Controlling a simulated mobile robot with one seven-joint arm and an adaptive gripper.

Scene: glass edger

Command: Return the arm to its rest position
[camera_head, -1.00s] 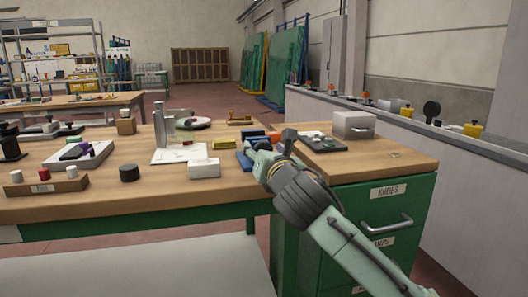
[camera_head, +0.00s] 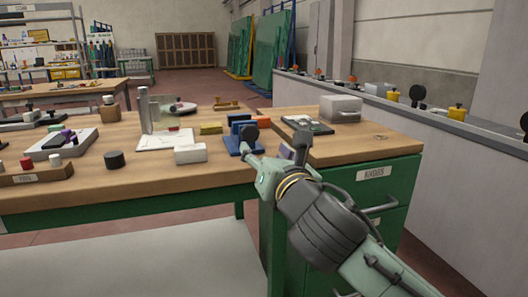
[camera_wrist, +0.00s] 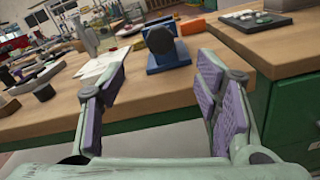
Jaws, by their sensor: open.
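My gripper (camera_head: 275,152) is in front of the front edge of the wooden workbench (camera_head: 225,172), near its right part. In the wrist view, the purple-padded fingers of my gripper (camera_wrist: 163,76) are spread wide with nothing held between them. A blue stand (camera_wrist: 170,57) with a black round piece (camera_wrist: 160,40) is on the bench beyond the fingers, apart from them. My arm reaches in from the lower right in the head view and hides part of the green drawer cabinet (camera_head: 385,185).
A white block (camera_head: 190,153), a black cylinder (camera_head: 114,159) and a white sheet (camera_head: 165,139) lie left of the gripper. A dark tray (camera_head: 307,125) and a grey box (camera_head: 340,108) are at the back right. The floor in front of the bench is clear.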

